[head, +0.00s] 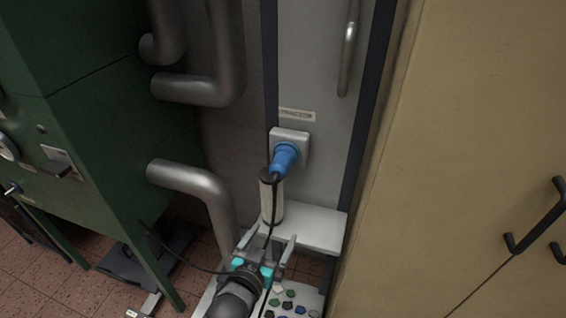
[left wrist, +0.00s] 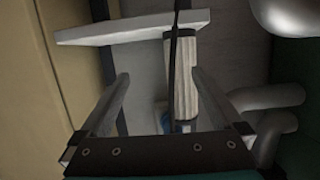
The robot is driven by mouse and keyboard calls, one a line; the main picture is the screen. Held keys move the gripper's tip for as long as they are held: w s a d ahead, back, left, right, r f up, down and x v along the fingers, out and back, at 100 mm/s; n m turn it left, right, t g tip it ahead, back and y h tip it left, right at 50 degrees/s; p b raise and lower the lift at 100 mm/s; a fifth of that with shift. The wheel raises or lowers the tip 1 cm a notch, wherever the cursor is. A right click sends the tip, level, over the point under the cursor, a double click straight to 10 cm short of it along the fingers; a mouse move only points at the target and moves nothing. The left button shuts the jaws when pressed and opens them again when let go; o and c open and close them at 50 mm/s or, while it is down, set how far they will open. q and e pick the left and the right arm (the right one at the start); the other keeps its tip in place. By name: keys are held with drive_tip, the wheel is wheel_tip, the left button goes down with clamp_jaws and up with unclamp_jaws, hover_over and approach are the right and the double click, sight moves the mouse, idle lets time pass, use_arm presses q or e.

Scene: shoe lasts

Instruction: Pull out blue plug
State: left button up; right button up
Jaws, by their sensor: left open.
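The blue plug (head: 284,158) sits in a light grey wall socket (head: 303,143) on the grey panel, with a black cable hanging down from it. My left gripper (head: 268,239) is open and empty, below the plug and apart from it, with its fingers pointing up toward the panel. In the left wrist view, my open fingers (left wrist: 165,85) stand either side of the pale cylinder and a small bit of blue plug (left wrist: 168,124); most of the plug is hidden there. My right gripper is not in view.
A pale cylinder (head: 278,203) stands below the plug, beside a white shelf (head: 315,228). Grey pipes (head: 190,180) and a green machine (head: 95,150) are on the left. A beige cabinet (head: 470,120) stands on the right. The cable crosses in front of the cylinder.

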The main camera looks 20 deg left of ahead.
sight(282, 164)
use_arm(q)
drive_tip(key=r+t, duration=0.1)
drive_tip(key=r, duration=0.3)
drive_tip(key=w+r+t, duration=0.1)
drive_tip(key=r, duration=0.4)
drive_tip(key=a+r+t, duration=0.1)
drive_tip(key=r, duration=0.3)
drive_tip(key=shift+w+r+n, duration=0.2)
drive_tip(key=shift+w+n, duration=0.05)
drive_tip(key=shift+n, duration=0.05)
drive_tip(key=shift+w+d, duration=0.1)
drive_tip(key=shift+w, duration=0.4)
drive_tip(key=shift+w+d+b, duration=0.1)
drive_tip(key=shift+w+b, duration=0.7)
drive_tip(key=shift+w, duration=3.2)
drive_tip(key=shift+p, duration=0.45)
clamp_jaws()
